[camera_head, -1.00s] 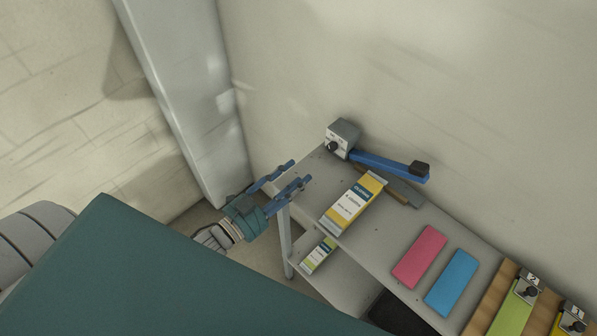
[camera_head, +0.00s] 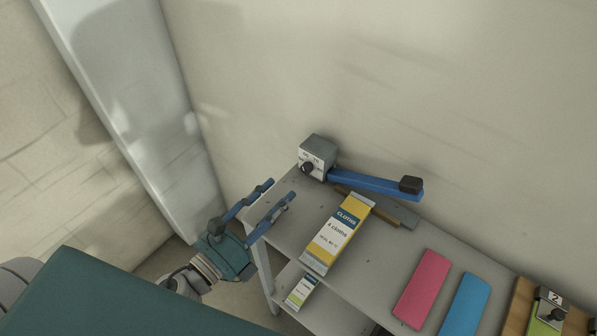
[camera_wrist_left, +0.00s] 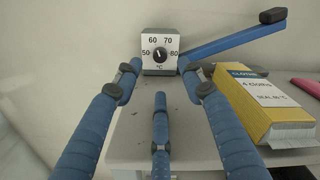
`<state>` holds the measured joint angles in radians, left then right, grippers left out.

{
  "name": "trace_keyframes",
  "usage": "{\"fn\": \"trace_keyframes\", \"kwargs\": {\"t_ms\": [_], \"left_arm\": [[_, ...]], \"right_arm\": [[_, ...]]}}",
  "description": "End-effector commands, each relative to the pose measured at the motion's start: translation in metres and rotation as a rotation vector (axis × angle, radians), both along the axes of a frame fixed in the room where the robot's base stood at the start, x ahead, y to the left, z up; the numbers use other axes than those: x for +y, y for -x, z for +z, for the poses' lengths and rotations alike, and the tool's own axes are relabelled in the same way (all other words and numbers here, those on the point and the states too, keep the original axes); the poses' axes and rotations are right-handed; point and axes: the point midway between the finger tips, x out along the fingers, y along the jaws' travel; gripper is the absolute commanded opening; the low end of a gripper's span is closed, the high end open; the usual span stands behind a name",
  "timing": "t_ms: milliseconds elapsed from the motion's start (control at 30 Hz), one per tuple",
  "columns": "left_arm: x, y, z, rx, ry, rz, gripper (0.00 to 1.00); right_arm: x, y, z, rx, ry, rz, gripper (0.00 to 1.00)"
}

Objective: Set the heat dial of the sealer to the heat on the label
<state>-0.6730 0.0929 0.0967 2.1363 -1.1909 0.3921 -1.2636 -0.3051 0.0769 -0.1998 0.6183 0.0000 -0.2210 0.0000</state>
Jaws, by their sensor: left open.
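The sealer (camera_head: 318,155) is a grey box with a white dial face and a long blue arm, at the back left of the table against the wall. Its black heat dial (camera_head: 307,168) also shows in the left wrist view (camera_wrist_left: 160,57), ringed by 50, 60, 70 and 80 °C. The dial's pointer is too small to read surely. The yellow and white cloths pack (camera_head: 338,235) lies on the table; its label (camera_wrist_left: 271,93) has a seal heat line, too blurred to read surely. My left gripper (camera_head: 279,191) is open and empty, in front of the dial and apart from it.
A pink cloth (camera_head: 422,287) and a blue cloth (camera_head: 465,305) lie right of the pack. A small pack (camera_head: 302,291) is on the lower shelf. The wall is close behind the sealer.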

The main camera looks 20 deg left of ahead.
Motion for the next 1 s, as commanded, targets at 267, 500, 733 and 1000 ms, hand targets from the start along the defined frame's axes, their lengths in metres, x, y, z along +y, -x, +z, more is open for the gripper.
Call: {"fn": "trace_keyframes", "kwargs": {"t_ms": [267,500,733,1000], "left_arm": [[-0.018,-0.051,0.005,-0.002,0.004,0.001,0.40],[-0.027,-0.075,0.002,0.001,0.004,0.001,0.40],[-0.028,-0.078,0.000,0.001,0.004,0.000,0.40],[-0.028,-0.077,0.000,0.002,0.005,0.000,0.06]], "right_arm": [[-0.004,0.005,0.027,0.007,0.005,0.002,0.87],[-0.003,-0.011,0.034,-0.016,0.003,0.002,0.87],[-0.003,-0.012,0.034,-0.017,0.003,0.002,0.87],[-0.004,-0.007,0.034,-0.009,0.003,0.002,0.87]]}}
